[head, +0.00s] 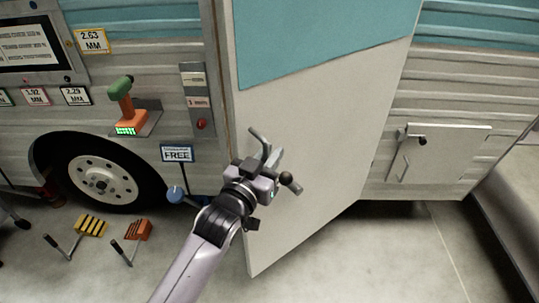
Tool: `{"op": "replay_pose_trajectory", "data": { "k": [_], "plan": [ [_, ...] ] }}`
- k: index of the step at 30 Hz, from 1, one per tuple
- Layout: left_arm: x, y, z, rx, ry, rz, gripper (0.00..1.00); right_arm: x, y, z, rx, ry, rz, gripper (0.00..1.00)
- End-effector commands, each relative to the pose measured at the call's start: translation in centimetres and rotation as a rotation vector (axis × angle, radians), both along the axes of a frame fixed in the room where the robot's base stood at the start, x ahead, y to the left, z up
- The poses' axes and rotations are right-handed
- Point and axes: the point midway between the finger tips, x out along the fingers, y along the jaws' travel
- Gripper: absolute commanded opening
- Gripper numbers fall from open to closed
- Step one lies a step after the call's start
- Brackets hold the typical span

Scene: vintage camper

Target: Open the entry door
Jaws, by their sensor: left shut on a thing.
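The entry door (325,130) of the camper is white with a teal upper part. It stands ajar, its left edge swung out toward me and its lower left corner over the floor. My left gripper (270,168) is at the left edge of the door, shut on the door handle (259,138). A grey bar of the handle shows above the fingers and a dark knob to their right. The gripper hides the rest of the handle. My right gripper is not in view.
A small hatch (437,153) with a latch is right of the door. A wheel (98,180), a green-and-orange tool (127,105) and a blue FREE sign (177,154) are to the left. Yellow (91,225) and orange (139,230) blocks lie on the floor. The floor before the door is clear.

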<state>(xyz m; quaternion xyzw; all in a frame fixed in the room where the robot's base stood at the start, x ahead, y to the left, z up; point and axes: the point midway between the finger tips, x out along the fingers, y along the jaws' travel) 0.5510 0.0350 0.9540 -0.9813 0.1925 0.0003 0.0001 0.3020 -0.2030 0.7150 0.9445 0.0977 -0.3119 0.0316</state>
Motion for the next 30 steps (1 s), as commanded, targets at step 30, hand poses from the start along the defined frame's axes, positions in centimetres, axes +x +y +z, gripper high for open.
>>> {"op": "replay_pose_trajectory", "data": {
  "k": [30],
  "plan": [
    [-1.2, 0.5, -0.1, -0.001, 0.0, 0.0, 0.23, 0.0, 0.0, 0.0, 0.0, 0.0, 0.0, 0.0]
  ]
}}
